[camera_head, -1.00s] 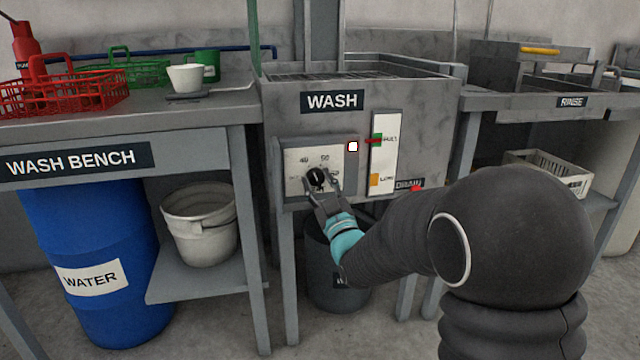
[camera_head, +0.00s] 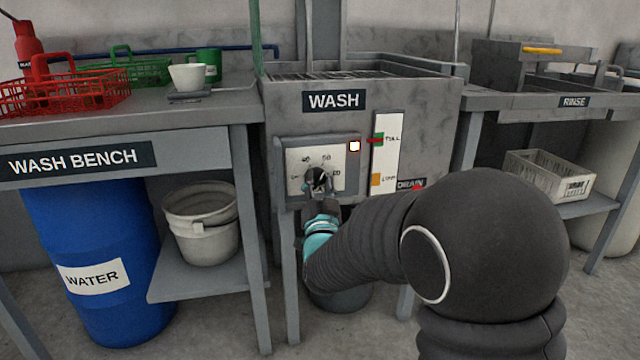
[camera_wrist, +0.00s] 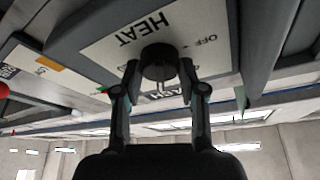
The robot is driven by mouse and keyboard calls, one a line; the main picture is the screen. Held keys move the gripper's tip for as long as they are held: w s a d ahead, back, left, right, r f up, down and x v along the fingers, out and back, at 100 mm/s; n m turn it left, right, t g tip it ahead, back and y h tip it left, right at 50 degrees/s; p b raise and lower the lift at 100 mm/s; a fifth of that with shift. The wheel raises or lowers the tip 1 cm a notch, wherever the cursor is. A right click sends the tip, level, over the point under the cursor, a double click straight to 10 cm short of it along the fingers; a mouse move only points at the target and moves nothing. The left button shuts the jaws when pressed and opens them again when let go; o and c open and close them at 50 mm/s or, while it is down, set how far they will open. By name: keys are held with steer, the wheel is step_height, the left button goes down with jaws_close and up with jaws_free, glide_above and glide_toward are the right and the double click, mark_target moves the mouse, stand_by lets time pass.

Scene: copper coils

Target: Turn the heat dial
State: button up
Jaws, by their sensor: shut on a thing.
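The heat dial (camera_head: 318,181) is a black knob on a pale plate (camera_head: 299,158) on the front of the wash tank (camera_head: 285,112). In the wrist view the dial (camera_wrist: 159,61) sits between my fingertips, below the word HEAT. My gripper (camera_head: 319,190) reaches it from below and in front, and is shut on it. In the wrist view my gripper (camera_wrist: 158,72) has one finger on each side of the knob. The fingers partly hide the dial in the head view, and the knob's exact setting is unclear.
A lit square lamp (camera_head: 354,146) is at the plate's upper right. A level gauge (camera_head: 386,155) and DRAIN label (camera_head: 411,184) are to the right. The wash bench (camera_head: 200,143) stands left, with a blue barrel (camera_head: 92,255) below. A rinse bench (camera_head: 535,101) is right.

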steer(key=shift+m+h, duration=0.3)
steer(key=shift+m, duration=0.3)
steer(key=o, duration=1.1)
steer(key=shift+o, duration=0.2)
steer(key=v, duration=1.2)
